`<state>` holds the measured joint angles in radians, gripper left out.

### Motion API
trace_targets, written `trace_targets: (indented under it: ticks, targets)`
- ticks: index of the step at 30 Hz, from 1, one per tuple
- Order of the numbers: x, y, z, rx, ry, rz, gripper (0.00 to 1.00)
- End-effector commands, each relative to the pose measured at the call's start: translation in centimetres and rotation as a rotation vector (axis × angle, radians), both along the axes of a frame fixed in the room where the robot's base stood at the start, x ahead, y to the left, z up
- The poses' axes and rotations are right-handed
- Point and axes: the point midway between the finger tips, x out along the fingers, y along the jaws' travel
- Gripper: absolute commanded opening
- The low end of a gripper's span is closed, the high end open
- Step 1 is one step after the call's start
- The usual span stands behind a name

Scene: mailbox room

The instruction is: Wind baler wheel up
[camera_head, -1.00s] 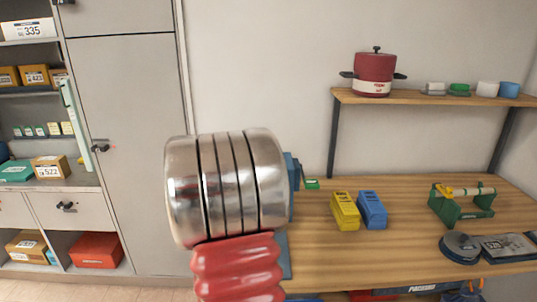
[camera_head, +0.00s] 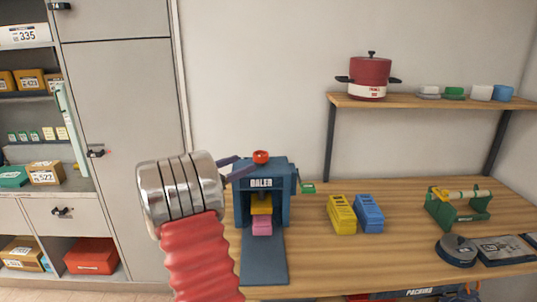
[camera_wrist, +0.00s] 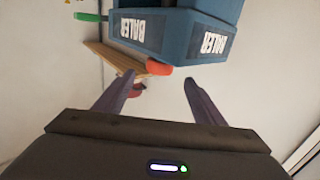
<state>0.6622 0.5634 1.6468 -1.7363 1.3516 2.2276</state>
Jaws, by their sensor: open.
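The blue baler (camera_head: 279,205) stands on the wooden table, upright and labelled BALER. A round red knob (camera_head: 261,157) sits on its top; I cannot tell whether this is the wheel. A green handle (camera_head: 307,189) sticks out at its right side. A yellow plate (camera_head: 261,207) is inside the opening, above a pink block (camera_head: 262,227). My gripper (camera_head: 246,167) is open and empty, just left of the knob near the baler's top. In the wrist view the red knob (camera_wrist: 158,70) lies between and just beyond the fingertips (camera_wrist: 157,82); contact is not visible.
Yellow (camera_head: 342,214) and blue (camera_head: 369,213) boxes stand right of the baler. A green stand (camera_head: 458,208) and a round grey object (camera_head: 457,250) are farther right. A wall shelf (camera_head: 430,102) holds a red pot (camera_head: 370,77). Grey cabinets (camera_head: 120,150) are at left.

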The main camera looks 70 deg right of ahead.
Motion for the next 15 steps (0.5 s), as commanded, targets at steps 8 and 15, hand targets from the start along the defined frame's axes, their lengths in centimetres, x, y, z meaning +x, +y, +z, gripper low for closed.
trace_targets:
  ticks: [8, 15]
  targets:
    - [-0.6, -1.3, 0.0, -0.001, -0.001, -0.001, 0.63]
    - [-1.9, -4.5, 0.0, 0.000, -0.001, -0.002, 0.63]
